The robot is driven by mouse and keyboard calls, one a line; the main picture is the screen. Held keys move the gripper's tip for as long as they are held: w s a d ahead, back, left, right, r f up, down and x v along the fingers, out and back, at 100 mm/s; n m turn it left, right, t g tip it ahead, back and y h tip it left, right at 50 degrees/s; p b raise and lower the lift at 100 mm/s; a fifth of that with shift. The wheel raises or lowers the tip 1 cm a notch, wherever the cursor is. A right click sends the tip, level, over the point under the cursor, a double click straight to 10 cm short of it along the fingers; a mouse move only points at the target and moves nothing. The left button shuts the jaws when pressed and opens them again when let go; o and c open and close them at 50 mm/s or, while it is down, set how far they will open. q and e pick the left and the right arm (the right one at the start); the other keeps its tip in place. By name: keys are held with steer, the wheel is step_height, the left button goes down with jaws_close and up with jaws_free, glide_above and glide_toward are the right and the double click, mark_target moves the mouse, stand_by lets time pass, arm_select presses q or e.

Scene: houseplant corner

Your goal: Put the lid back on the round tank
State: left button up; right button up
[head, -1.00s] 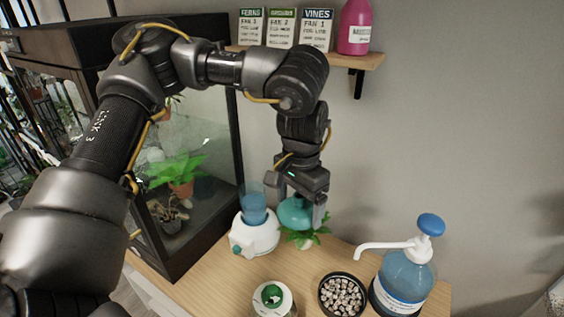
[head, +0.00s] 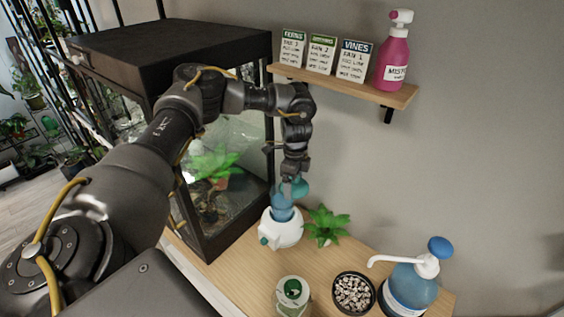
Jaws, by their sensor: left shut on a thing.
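The round tank (head: 281,206) is a translucent blue cup. It stands upright in a white rounded base (head: 285,233) with a small teal knob, beside the glass case. My left gripper (head: 294,188) points down at the tank's top and is shut on the teal round lid (head: 302,188). The lid is partly hidden by the fingers and overlaps the tank's upper right rim in the head view. I cannot tell whether it touches the tank. My right gripper is not in view.
A dark-framed glass case (head: 215,165) stands close on the left. A green plant (head: 326,226) is right of the tank. A wall shelf (head: 350,85) hangs above.

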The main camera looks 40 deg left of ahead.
arm_select(q)
steer(key=w+a+m, duration=0.2)
steer(key=a+m, duration=0.4)
steer(key=m, duration=0.6)
steer(key=shift+w+a+p, duration=0.25)
steer(key=shift+a+p, duration=0.1)
steer(key=shift+f, duration=0.15)
step_height(320, 180, down, 6)
steer(key=b, duration=0.1)
steer(key=shift+f, duration=0.25)
steer(key=shift+a+r, duration=0.1)
stand_by(1.0)
steer(key=shift+f, duration=0.2)
stand_by(0.5)
